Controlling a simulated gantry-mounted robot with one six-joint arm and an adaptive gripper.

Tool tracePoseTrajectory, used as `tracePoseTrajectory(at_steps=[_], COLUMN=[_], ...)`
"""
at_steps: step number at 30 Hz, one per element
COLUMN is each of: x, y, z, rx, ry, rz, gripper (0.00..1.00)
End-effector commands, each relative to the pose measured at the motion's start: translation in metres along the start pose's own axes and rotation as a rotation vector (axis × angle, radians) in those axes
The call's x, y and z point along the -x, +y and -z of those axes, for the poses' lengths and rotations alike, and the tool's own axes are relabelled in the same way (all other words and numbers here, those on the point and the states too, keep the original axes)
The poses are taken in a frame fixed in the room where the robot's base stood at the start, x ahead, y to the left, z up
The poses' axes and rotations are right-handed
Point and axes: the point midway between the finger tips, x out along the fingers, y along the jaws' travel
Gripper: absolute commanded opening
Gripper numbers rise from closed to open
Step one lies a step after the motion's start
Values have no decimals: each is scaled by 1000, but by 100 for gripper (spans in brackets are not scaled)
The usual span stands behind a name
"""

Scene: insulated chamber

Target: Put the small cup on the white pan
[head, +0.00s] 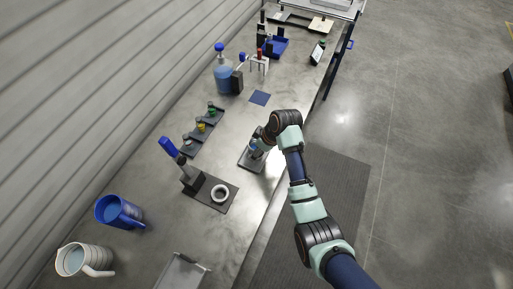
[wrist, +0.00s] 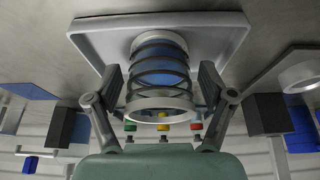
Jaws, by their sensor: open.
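The small cup (wrist: 160,75), a clear-looking cylinder with dark rings, a pale rim and blue showing inside, stands on a light grey square tray (wrist: 90,35) in the wrist view. In the head view the tray (head: 251,163) lies near the bench's right edge, and my wrist partly covers the cup. My gripper (wrist: 160,82) is open, with one finger on each side of the cup; contact is not clear. It is also in the head view (head: 257,146). A round white pan-like piece (head: 220,192) sits on a dark plate to the lower left.
A blue jug (head: 118,213) and a white jug (head: 76,262) stand lower left. A vial rack (head: 205,128) lies left of the tray; a blue square (head: 260,98) lies beyond it.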

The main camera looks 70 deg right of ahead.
Motion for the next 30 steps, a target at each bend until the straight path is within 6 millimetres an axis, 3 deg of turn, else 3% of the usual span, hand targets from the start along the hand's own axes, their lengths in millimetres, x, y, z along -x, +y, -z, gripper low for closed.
tracePoseTrajectory(at_steps=[9, 13, 18, 30], x=[79, 102, 115, 115], y=[1, 1, 0, 0], z=[2, 1, 0, 0], rx=[-1, 0, 0, 0], ry=[3, 2, 0, 0], rz=[-3, -2, 0, 0], gripper=[82, 82, 82, 82])
